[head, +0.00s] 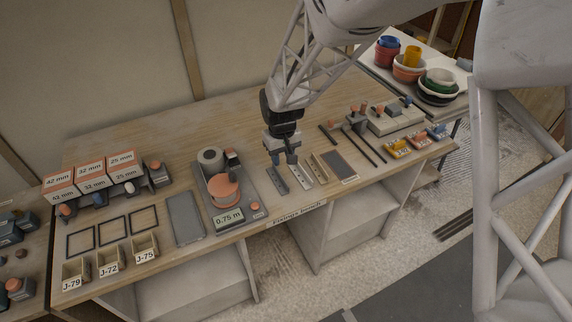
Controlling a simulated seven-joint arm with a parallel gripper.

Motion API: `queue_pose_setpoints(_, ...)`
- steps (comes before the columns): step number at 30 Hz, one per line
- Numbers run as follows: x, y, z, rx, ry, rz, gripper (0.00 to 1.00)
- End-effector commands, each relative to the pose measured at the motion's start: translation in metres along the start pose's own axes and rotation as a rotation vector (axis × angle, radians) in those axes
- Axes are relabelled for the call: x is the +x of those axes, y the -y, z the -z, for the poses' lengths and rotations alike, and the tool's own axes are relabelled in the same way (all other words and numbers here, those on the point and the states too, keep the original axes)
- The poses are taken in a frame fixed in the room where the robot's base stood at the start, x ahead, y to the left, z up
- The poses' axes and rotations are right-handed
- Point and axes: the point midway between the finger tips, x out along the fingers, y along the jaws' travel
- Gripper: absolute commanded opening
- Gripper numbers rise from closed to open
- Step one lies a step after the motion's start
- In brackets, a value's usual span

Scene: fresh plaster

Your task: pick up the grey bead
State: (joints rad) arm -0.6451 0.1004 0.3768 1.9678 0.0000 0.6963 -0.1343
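Three short strips lie side by side on the wooden bench. The grey one (279,183), which looks like the grey bead, is leftmost. A pale whitish strip (301,174) lies right of it and a beige strip (321,168) right of that. My gripper (283,160) points down over the far ends of the grey and pale strips. The view is too small to tell its height, whether it touches a strip, or whether its fingers are open or shut. It hides part of the strips' far ends.
A tray (250,212) with a roll, an orange disc and a "0.75 m" label stands left of the strips. A dark flat panel (340,165) and thin dark bars (365,151) lie to the right. The bench (210,120) behind is mostly clear.

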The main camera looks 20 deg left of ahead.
Motion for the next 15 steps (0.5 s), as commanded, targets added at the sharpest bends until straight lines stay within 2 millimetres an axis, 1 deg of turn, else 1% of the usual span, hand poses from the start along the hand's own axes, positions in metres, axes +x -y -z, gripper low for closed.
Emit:
queue_pose_setpoints(3, 0.0026, 0.0028, 0.003, -0.006, 0.0, 0.0, 0.35)
queue_pose_setpoints(11, 0.0026, 0.0026, 0.0029, -0.005, 0.0, 0.0, 0.35)
queue_pose_setpoints(15, 0.0071, 0.0026, 0.0027, -0.005, 0.001, 0.0, 0.35)
